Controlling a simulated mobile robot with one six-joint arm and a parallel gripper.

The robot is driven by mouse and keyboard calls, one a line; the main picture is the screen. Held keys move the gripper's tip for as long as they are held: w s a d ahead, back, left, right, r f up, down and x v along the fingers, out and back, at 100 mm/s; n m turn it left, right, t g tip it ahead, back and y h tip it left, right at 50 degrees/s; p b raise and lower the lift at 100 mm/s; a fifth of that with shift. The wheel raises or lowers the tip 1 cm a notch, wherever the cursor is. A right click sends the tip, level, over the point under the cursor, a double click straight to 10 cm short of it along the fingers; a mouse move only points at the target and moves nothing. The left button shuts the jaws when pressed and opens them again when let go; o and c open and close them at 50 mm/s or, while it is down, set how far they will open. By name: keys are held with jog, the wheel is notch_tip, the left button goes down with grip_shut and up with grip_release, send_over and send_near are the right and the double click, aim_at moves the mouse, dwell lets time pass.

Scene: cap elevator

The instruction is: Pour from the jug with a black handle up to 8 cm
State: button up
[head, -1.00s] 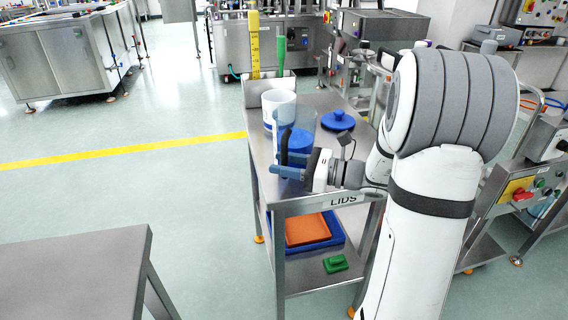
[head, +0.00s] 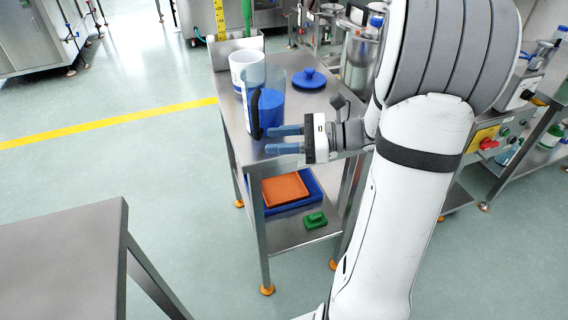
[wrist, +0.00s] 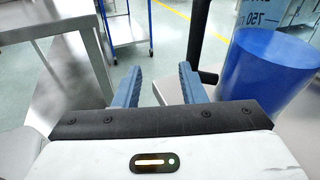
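The clear jug (head: 270,108) with a black handle (head: 255,118) and blue contents stands upright near the front of the steel lid table. In the wrist view the jug's blue contents (wrist: 268,78) fill the right side, with a "750" mark above, and its black handle (wrist: 208,77) is just right of the right finger. My gripper (head: 269,140) is open, at the jug's near side. In the wrist view my gripper (wrist: 158,82) has nothing between its blue fingers. I cannot tell whether a finger touches the handle.
A white container (head: 247,68) stands behind the jug, and a blue lid (head: 309,80) lies at its right. The lower shelf holds a blue tray with an orange item (head: 285,190) and a green block (head: 315,220). Another steel table (head: 60,245) is at lower left, with open floor between.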

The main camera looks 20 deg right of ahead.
jog(key=s+a+f+n+g+h, duration=0.5)
jog(key=s+a+n+g+h, duration=0.15)
jog(key=s+n, duration=0.4)
jog(key=s+d+n+h, duration=0.1)
jog(key=n+h, duration=0.2)
jog(key=s+d+n+t+h, duration=0.1)
jog(key=n+h, duration=0.1)
jog(key=n, duration=0.2)
jog(key=s+d+n+t+h, duration=0.1)
jog(key=s+n+h, duration=0.1)
jog(key=n+h, duration=0.1)
jog(key=shift+d+f+n+h, duration=0.1)
jog(key=shift+d+n+h, duration=0.25)
jog(key=shift+n, duration=0.2)
